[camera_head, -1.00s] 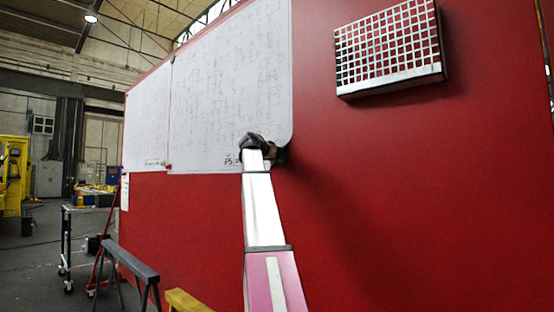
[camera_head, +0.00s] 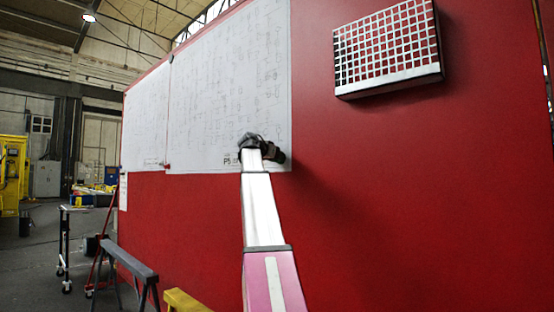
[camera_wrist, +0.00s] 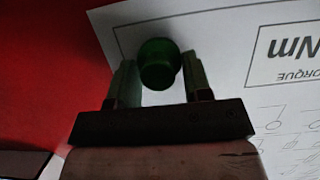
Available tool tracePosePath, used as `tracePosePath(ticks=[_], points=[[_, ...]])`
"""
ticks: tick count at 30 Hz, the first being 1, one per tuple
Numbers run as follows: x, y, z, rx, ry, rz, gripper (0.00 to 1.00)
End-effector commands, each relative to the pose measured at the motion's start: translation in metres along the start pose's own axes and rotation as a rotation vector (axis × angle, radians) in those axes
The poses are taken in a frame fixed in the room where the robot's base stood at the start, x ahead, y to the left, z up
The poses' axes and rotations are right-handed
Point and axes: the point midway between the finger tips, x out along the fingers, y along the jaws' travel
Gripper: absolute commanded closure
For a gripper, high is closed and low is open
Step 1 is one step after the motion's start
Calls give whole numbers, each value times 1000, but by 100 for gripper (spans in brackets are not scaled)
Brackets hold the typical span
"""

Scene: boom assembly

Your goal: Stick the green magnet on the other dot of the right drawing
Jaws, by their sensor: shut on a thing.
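The green magnet (camera_wrist: 158,63) is a dark green round piece between the two fingers of my gripper (camera_wrist: 159,68), which is shut on it. In the wrist view it is over the white right drawing (camera_wrist: 225,45), near that sheet's corner. I cannot tell whether it touches the sheet. In the head view my gripper (camera_head: 266,152) is at the lower right corner of the right drawing (camera_head: 225,85), and the magnet cannot be made out. No dot shows clearly near the magnet. A small reddish spot (camera_head: 167,167) shows at the right drawing's lower left corner.
A white grid-fronted box (camera_head: 388,48) juts out at upper right. The left drawing (camera_head: 144,125) hangs further off. A sawhorse (camera_head: 130,260) and a cart (camera_head: 70,240) stand at lower left.

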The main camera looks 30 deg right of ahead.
Motion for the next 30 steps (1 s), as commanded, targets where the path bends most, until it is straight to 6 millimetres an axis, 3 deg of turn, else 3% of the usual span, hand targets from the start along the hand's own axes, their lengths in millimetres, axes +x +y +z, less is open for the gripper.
tracePosePath(ticks=[8, 9, 11, 12, 23, 30], points=[[0, 0, 0, 0, 0, 0, 78], [0, 0, 0, 0, 0, 0, 48], [0, 0, 0, 0, 0, 0, 29], [0, 0, 0, 0, 0, 0, 25], [-6, 0, 0, 0, 0, 0, 25], [-45, 0, 1, 0, 0, -2, 25]])
